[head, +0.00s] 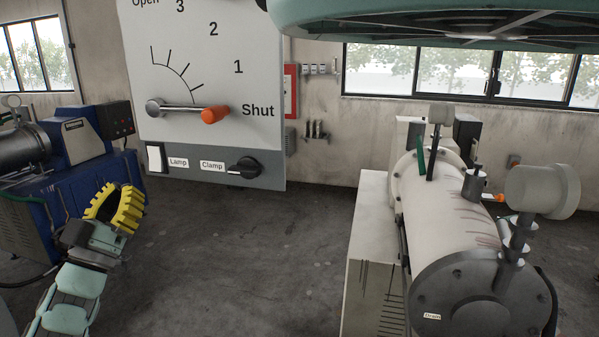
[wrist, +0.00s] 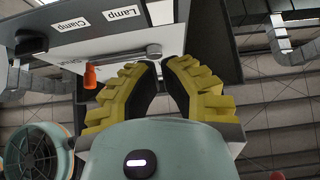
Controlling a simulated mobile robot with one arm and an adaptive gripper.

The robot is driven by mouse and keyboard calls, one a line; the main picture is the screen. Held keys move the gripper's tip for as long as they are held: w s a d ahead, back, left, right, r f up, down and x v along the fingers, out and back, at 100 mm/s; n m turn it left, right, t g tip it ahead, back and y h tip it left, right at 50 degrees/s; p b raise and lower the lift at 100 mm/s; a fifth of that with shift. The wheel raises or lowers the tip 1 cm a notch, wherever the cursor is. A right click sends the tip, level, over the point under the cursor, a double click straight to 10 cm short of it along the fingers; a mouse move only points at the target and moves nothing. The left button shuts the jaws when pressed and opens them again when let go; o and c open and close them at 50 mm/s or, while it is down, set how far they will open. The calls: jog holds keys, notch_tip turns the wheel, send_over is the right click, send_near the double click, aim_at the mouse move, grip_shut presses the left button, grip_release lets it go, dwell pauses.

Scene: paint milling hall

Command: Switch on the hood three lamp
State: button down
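The white lamp rocker switch (head: 155,158) sits at the lower left of the hood's control panel (head: 205,75), left of a "Lamp" label (head: 178,162). The switch also shows at the top of the wrist view (wrist: 160,12). I cannot tell which way it is set. My gripper (head: 122,187) with yellow toothed fingers is below and left of the panel in the head view, apart from the switch. In the wrist view its fingertips (wrist: 159,63) are close together with nothing seen between them; whether they meet is unclear.
The panel carries an orange-tipped lever (head: 190,110) at "Shut" and a black clamp knob (head: 245,168). A green hood (head: 430,25) overhangs at top right. A blue machine (head: 75,185) stands left, a white mill (head: 450,215) right. The floor between is clear.

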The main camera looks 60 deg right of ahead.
aim_at(158, 159)
jog(key=shift+w+d+r+p, duration=0.3)
jog(key=shift+d+p, duration=0.45)
jog(key=shift+d, duration=0.2)
jog(key=shift+w+d+r+p, duration=0.3)
jog(key=shift+d+p, duration=0.4)
jog(key=shift+d, duration=0.25)
jog(key=shift+w+d+r+p, duration=0.3)
jog(key=shift+d+p, duration=0.45)
jog(key=shift+d, duration=0.2)
jog(key=shift+d+f, duration=0.2)
jog(key=shift+d, duration=0.05)
jog(key=shift+w+f+b, duration=0.1)
jog(key=shift+f+b, duration=0.1)
jog(key=shift+b, duration=0.15)
